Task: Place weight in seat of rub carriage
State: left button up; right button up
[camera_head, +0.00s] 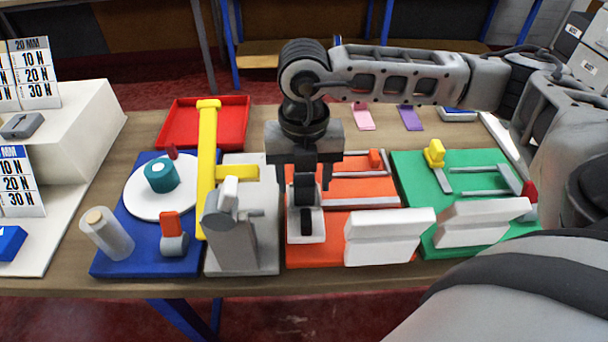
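My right gripper (304,186) points straight down over the orange board (375,220). Its two dark fingers stand apart, one on each side of a small grey and black upright piece (305,192), with what looks like a narrow gap at each side. This piece stands on or just above a white block with a black centre (292,229) on the orange board. It may be the weight on the rub carriage, but the gripper hides its top and I cannot tell how it is seated. My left gripper is out of view.
Left of the gripper stand a tall yellow post (208,170), a grey fixture (230,225) and a blue board (140,255) with a white disc. White wedge blocks (388,238) lie at the front right, by the green board (420,170). A red tray (230,110) lies behind.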

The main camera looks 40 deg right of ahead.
aim_at(304, 175)
notch_tip(304, 175, up, 12)
jog(key=shift+r, duration=0.2)
dwell(0.4)
